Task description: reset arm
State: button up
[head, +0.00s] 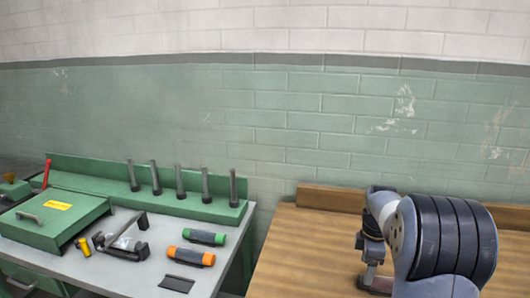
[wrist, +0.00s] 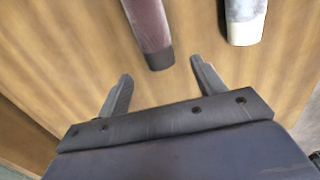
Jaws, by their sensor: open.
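My gripper (wrist: 160,88) is open in the wrist view, its two fingers spread apart above a wooden surface. Nothing is between the fingertips. Just beyond them is the dark end of a dull red cylinder (wrist: 148,28), cut off by the top edge.
A grey-topped bench (head: 130,278) stands at the left, with a green lidded box (head: 60,222), a rack of upright dark pegs (head: 180,185), a green cylinder (head: 204,237), an orange cylinder (head: 191,256) and a clamp-like device (head: 122,243). A gap separates bench and table. The table's left part is clear.

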notch_tip(320, 180, down, 5)
jog(key=shift+f, duration=0.15)
notch_tip(320, 180, up, 3)
jog(key=shift+f+p, duration=0.1)
jog(key=shift+p, duration=0.8)
jog(key=shift+r, duration=0.5)
